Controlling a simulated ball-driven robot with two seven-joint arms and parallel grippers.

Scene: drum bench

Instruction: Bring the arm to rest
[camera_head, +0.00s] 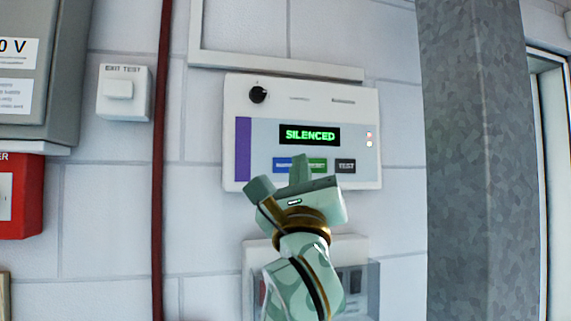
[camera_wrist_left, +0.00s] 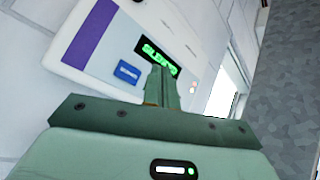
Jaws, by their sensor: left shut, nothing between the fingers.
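My left gripper (camera_head: 300,160) is raised in front of a white wall panel, its fingers together and empty. The fingertips overlap the panel's button row and partly cover the green button (camera_head: 317,164); I cannot tell whether they touch it. In the left wrist view the shut fingers (camera_wrist_left: 162,84) point at the panel (camera_wrist_left: 112,88), just below its display. The panel (camera_head: 257,131) has a purple stripe, a black knob (camera_head: 258,95), a blue button (camera_head: 281,165), a dark TEST button (camera_head: 345,166) and a display (camera_head: 310,135) reading SILENCED in green. My right gripper is not in view.
A second, partly hidden box with a clear cover (camera_head: 357,285) is below, behind my arm. Left are a dark red pipe (camera_head: 161,150), an EXIT TEST switch (camera_head: 124,92), a grey cabinet (camera_head: 60,65) and a red box (camera_head: 28,180). A grey column (camera_head: 475,160) stands right.

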